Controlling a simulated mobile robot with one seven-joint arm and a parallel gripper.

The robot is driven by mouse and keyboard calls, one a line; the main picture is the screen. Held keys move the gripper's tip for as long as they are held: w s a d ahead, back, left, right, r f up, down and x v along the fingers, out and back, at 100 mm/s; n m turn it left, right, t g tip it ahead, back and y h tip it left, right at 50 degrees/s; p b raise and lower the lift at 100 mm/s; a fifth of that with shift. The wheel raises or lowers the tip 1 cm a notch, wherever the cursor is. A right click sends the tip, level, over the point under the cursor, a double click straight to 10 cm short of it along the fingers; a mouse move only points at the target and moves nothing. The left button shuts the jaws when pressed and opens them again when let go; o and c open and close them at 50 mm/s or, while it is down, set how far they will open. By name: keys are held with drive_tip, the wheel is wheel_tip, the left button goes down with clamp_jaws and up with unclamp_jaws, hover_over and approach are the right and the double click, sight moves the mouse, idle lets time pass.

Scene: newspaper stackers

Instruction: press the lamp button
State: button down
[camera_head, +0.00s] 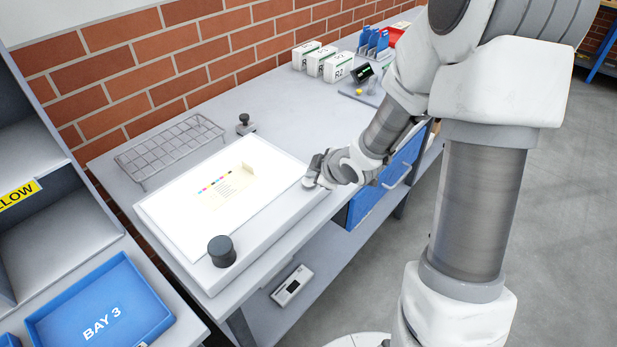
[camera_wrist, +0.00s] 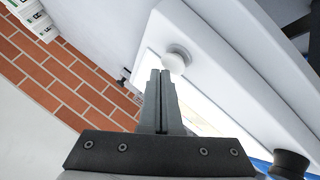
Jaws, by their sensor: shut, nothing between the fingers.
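The lamp button, a round white knob (camera_wrist: 176,60), sits on the white rim of the light box in the wrist view. In the head view my gripper seems to hide it. The light box (camera_head: 180,262) lies on the grey bench with its white panel lit. My gripper (camera_head: 312,180) is over the light box's right-hand corner in the head view. In the wrist view my gripper (camera_wrist: 163,73) is shut and empty, its fingertips just short of the knob in the picture. I cannot tell whether they touch it.
A printed sheet (camera_head: 228,187) lies on the lit panel. A dark cylinder (camera_head: 222,251) stands at the box's near corner. A wire rack (camera_head: 170,150) and a small dark-knobbed tool (camera_head: 245,124) are behind the box. White boxes (camera_head: 322,62) stand farther back by the brick wall.

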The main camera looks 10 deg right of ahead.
wheel_tip(320, 180, up, 6)
drive_tip(key=p, duration=0.5)
drive_tip(key=shift+r+p, duration=0.15)
drive_tip(key=shift+p, duration=0.15)
idle(0.4)
drive_tip(key=s+d+r+m+g+h, duration=0.1)
drive_tip(key=s+d+r+m+h, duration=0.1)
drive_tip(key=s+r+m, duration=0.4)
drive_tip(key=s+d+r+m+h, duration=0.1)
drive_tip(key=s+d+r+h, duration=0.2)
drive_tip(key=r, duration=0.5)
drive_tip(key=s+a+r+m+g+y, duration=0.1)
drive_tip(key=s+a+r+m, duration=0.1)
drive_tip(key=s, duration=0.6)
drive_tip(key=s+a+r+m+g+y, duration=0.1)
drive_tip(key=s+a+r+m, duration=0.2)
drive_tip(key=s, duration=0.6)
drive_tip(key=shift+a+m, duration=0.3)
drive_tip(key=shift+a, duration=0.05)
